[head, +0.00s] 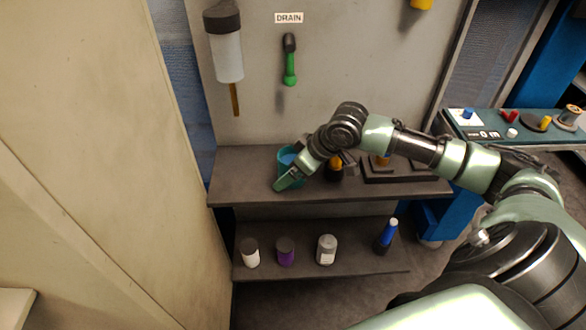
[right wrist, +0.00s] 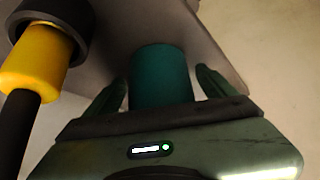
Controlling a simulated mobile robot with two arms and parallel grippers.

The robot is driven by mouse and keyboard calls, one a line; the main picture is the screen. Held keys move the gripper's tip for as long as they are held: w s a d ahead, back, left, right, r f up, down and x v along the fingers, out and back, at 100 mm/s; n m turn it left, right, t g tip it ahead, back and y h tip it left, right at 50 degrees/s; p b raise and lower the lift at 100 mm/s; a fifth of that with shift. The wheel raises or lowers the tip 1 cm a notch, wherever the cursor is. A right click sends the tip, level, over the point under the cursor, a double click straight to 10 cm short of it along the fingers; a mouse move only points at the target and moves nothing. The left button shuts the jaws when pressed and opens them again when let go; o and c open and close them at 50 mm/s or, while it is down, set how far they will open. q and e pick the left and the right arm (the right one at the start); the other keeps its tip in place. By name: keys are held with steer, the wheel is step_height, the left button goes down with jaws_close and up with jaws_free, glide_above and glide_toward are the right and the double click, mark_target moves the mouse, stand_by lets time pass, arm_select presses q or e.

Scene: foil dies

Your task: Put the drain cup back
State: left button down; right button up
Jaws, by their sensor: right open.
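The teal cup (head: 284,160), with blue at its mouth, stands on the upper shelf below the DRAIN label (head: 289,18) and the green drain handle (head: 289,68). My right gripper (head: 291,181) is at the cup and partly covers it. In the right wrist view, the cup (right wrist: 162,75) sits between the two green fingers of the gripper (right wrist: 160,92). The fingers are open, with a visible gap on the right side of the cup. My left gripper is not in view.
The upper shelf (head: 240,185) also holds a yellow-topped dark item (head: 336,163), close beside my gripper, and a dark tray. Several bottles stand on the lower shelf (head: 310,268). A clear cylinder (head: 228,57) hangs on the panel. The upper shelf's left end is clear.

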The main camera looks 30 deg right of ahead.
steer(key=shift+r, duration=0.15)
steer(key=shift+s+d+r, duration=0.1)
steer(key=shift+d+r, duration=0.05)
steer(key=shift+r, duration=0.2)
steer(key=v, duration=1.1)
steer(key=shift+s+r, duration=0.1)
steer(key=shift+s, duration=0.1)
